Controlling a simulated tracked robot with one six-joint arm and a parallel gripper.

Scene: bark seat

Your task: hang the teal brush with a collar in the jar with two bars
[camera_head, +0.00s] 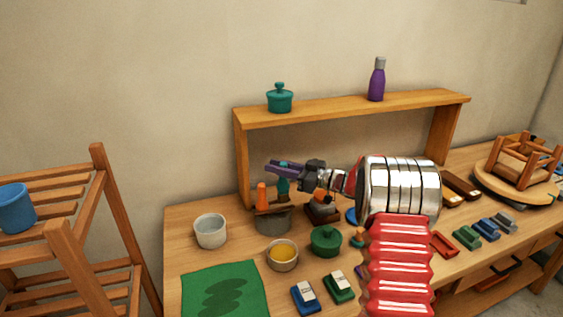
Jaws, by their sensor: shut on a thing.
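My gripper (280,168) has purple fingers and is shut on the teal brush (283,185). The brush hangs upright below the fingers, over the right part of a dark grey jar (273,224). A brown piece, which may be the bars, lies across the jar's top. An orange upright thing (262,197) stands at the jar's left side. The collar and the brush's lower end are too small or hidden to make out, so I cannot tell whether the brush touches the bars.
A wooden shelf (350,108) rises behind. A green mat (225,290) lies at front left.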

